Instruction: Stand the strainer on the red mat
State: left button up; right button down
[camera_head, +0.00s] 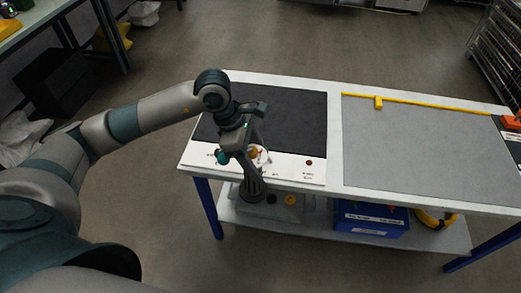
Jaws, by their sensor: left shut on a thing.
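My left gripper (243,152) hangs over the white front strip of the table, with its arm coming in from the left. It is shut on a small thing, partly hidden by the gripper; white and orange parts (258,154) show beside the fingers. I cannot tell whether this is the strainer. A dark shape (253,187) extends below the gripper past the table's front edge; I cannot tell what it is. I cannot make out a red mat. My right gripper is out of view.
A black panel (290,115) covers the table's left part and a bare grey surface (420,150) its right. A yellow bar (430,103) runs along the back. An orange thing (512,122) is at the right edge. A blue box (370,219) stands on the lower shelf.

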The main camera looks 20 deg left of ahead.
aim_at(249, 191)
pick_arm(q)
jog(key=m, duration=0.1)
jog(key=s+f+m+g, duration=0.1)
jog(key=m, duration=0.1)
jog(key=shift+f, duration=0.15)
jog(key=s+f+m+g+y, duration=0.4)
jog(key=s+m, duration=0.3)
jog(key=m, duration=1)
jog(key=shift+f+m+g, duration=0.3)
jog(key=shift+f+m, duration=0.1)
jog(key=shift+f, duration=0.3)
